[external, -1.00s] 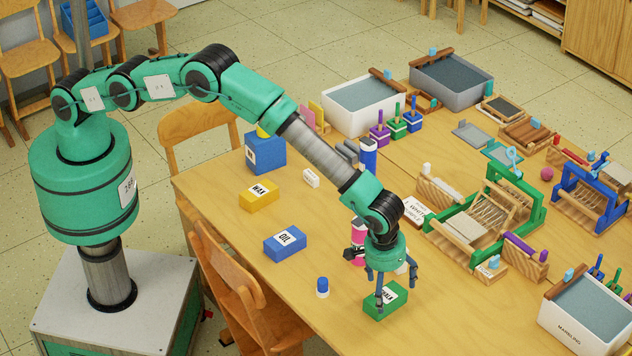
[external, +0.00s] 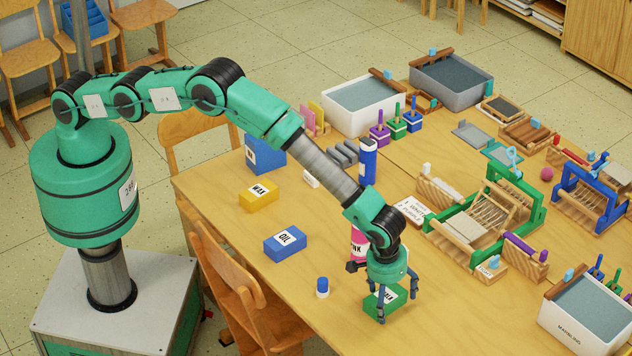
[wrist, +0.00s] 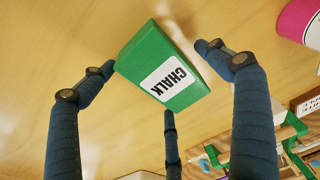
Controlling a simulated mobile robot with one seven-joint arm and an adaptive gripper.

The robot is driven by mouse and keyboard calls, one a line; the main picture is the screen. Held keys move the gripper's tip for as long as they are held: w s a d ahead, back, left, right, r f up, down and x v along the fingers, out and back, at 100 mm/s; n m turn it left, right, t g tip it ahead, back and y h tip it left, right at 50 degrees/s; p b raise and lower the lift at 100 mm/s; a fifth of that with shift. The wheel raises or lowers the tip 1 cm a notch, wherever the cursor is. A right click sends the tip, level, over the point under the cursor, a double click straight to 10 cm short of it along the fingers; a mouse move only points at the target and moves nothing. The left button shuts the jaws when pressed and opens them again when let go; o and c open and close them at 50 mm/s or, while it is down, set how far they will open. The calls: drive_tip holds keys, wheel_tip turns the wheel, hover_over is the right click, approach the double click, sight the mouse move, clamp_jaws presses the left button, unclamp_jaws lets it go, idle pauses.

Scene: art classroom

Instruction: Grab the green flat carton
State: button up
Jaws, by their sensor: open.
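The green flat carton (external: 376,302), labelled CHALK, lies on the table near its front edge. In the wrist view the carton (wrist: 150,52) sits between my spread fingers, with its white label facing the camera. My gripper (external: 382,305) is right over the carton, pointing down, with its fingers around it. In the wrist view the fingers of my gripper (wrist: 155,85) are apart, and I cannot tell whether any touches the carton. Part of the carton is hidden behind the fingers in the external view.
A pink bottle (external: 357,244) stands close behind my gripper. A small blue-capped bottle (external: 322,288) stands to the left. A blue OIL carton (external: 285,244) and a yellow WAX carton (external: 259,196) lie farther left. A green loom (external: 500,215) stands to the right.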

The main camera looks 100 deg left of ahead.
sight(390, 297)
drive_tip(key=shift+c, duration=0.5)
drive_tip(key=c, duration=1.3)
drive_tip(key=shift+r, duration=0.1)
drive_tip(key=shift+r+p, duration=0.75)
drive_tip(key=shift+r, duration=4.2)
